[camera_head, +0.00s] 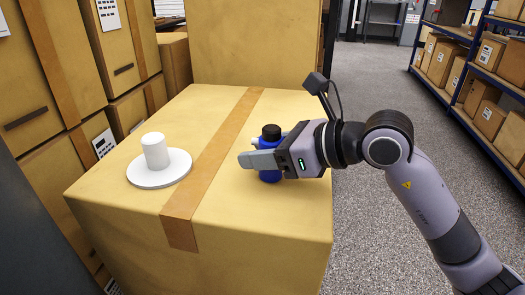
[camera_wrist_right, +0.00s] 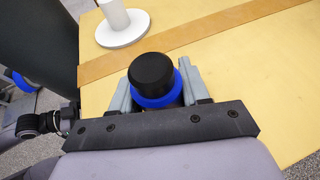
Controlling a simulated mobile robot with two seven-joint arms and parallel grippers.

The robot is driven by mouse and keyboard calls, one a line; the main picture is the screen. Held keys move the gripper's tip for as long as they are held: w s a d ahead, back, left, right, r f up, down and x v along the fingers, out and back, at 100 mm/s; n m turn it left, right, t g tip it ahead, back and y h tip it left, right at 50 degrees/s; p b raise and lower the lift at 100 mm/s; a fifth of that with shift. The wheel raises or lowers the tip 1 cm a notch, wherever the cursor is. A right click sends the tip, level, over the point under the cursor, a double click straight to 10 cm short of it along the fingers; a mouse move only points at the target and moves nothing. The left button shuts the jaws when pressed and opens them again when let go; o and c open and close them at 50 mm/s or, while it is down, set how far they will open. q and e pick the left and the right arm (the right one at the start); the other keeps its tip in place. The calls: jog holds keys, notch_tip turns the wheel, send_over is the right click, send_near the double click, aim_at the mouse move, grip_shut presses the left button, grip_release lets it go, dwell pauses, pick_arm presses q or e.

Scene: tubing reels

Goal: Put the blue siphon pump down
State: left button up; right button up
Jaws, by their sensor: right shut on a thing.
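The blue siphon pump (camera_head: 270,175) has a blue body and a black cap. It is upright at the right part of the top of a large cardboard box (camera_head: 130,205). My right gripper (camera_head: 262,160) is shut on it from the right, with a finger on each side. In the right wrist view the pump's black cap (camera_wrist_right: 153,73) and blue collar show between the two fingers (camera_wrist_right: 153,95). Its base is partly hidden by the gripper, and I cannot tell whether it touches the box top. My left gripper is not in view.
A white round base with an upright post (camera_head: 155,158) stands on the left of the box top, apart from the pump. Brown tape (camera_head: 212,150) runs between them. Stacked boxes (camera_head: 110,50) stand at left, another box (camera_head: 255,45) behind. Shelves (camera_head: 445,90) stand at right beyond open floor.

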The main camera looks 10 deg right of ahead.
jog(key=shift+f, duration=0.15)
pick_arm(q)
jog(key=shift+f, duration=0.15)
pick_arm(e)
jog(key=o, duration=1.2)
jog(key=shift+r, duration=0.25)
jog(key=p+v, duration=0.1)
jog(key=v, duration=1)
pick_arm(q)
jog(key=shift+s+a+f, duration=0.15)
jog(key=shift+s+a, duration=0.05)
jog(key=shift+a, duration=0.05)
pick_arm(e)
jog(key=shift+s+d+r, duration=0.2)
jog(key=shift+s+d, duration=0.1)
jog(key=shift+d, duration=0.05)
